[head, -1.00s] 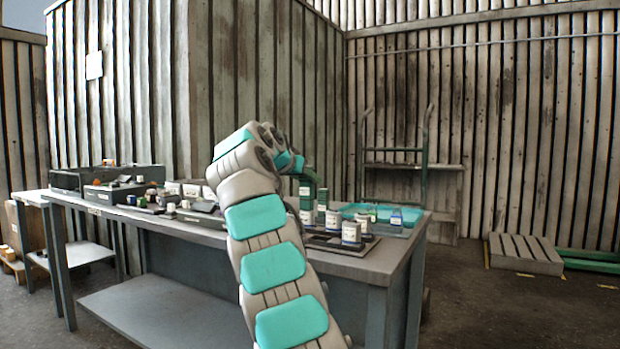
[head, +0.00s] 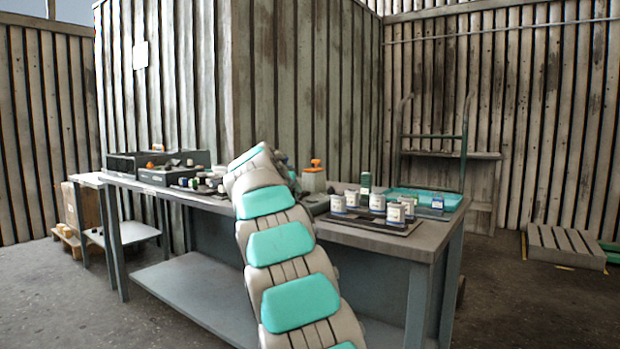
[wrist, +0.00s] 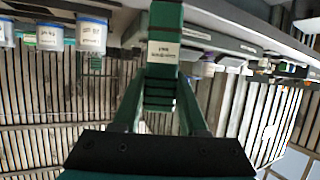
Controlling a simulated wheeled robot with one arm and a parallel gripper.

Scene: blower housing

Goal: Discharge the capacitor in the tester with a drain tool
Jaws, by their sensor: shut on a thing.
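In the wrist view my gripper (wrist: 160,105) is shut on a dark green tool (wrist: 164,20) with a small white label. The label is too small to read surely, so I cannot tell that it is the drain tool. In the head view my arm hides the gripper and the held tool. White-and-blue capacitor-like cans (head: 377,202) stand on a dark tray at the bench's right part. A pale housing with an orange top (head: 314,177) stands just right of my wrist. I cannot tell which unit is the tester.
The grey bench (head: 380,241) runs across the view. A teal tray (head: 440,197) lies at its right end, and a green can (head: 365,183) stands near it. Dark boxes (head: 180,158) and small parts fill the left part. A trolley (head: 435,140) stands behind.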

